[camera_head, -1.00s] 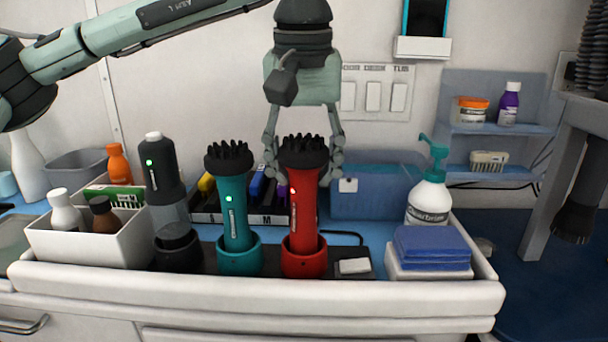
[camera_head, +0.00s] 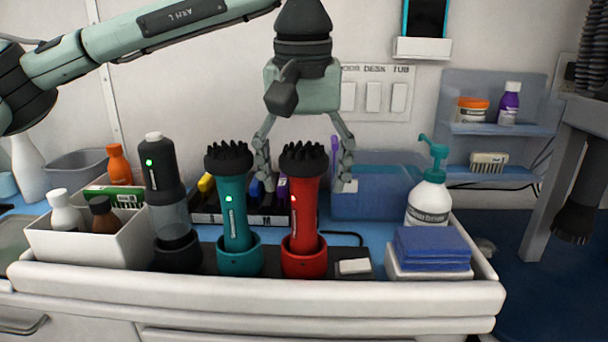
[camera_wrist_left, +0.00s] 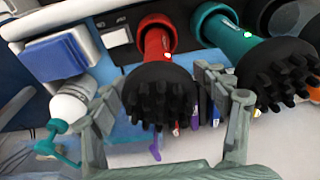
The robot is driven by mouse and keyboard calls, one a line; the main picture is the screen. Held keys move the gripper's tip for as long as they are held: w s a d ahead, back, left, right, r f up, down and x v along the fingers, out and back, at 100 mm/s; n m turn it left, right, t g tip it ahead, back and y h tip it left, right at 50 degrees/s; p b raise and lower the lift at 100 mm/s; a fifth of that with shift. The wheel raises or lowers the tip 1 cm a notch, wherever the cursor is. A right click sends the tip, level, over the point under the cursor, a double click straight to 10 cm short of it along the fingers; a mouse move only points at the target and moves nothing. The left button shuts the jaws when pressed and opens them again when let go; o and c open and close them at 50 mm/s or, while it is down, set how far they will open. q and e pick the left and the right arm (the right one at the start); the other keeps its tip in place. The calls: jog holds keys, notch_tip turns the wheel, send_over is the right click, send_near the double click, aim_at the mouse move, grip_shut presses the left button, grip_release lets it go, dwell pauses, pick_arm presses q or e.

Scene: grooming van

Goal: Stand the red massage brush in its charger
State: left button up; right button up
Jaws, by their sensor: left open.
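The red massage brush (camera_head: 305,212) stands upright in its red charger cup (camera_head: 304,257), black bristle head up, with a small light glowing on its handle. My left gripper (camera_head: 304,180) is open, pointing down behind the brush head, one finger on each side. In the left wrist view the brush's black head (camera_wrist_left: 160,97) lies between the spread fingers, and the red charger cup (camera_wrist_left: 157,27) shows beyond it. I see no finger closed on the brush. My right gripper is not in view.
A teal brush (camera_head: 236,210) stands in its cup close on the left, and a black clipper-like device (camera_head: 160,175) further left. A pump bottle (camera_head: 430,200) and blue cloths (camera_head: 432,247) stand at right. A blue bin (camera_head: 375,195) is behind.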

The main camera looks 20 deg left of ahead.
pick_arm(q)
jog(key=r, duration=0.3)
jog(key=s+r, duration=0.1)
jog(key=r, duration=0.3)
jog(key=r+p, duration=0.1)
jog(key=r, duration=0.3)
jog(key=shift+s+d+r, duration=0.15)
jog(key=shift+s+d, duration=0.1)
jog(key=shift+s, duration=0.05)
jog(key=shift+r, duration=0.45)
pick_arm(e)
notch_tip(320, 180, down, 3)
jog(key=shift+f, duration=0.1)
pick_arm(q)
jog(key=shift+s, duration=0.1)
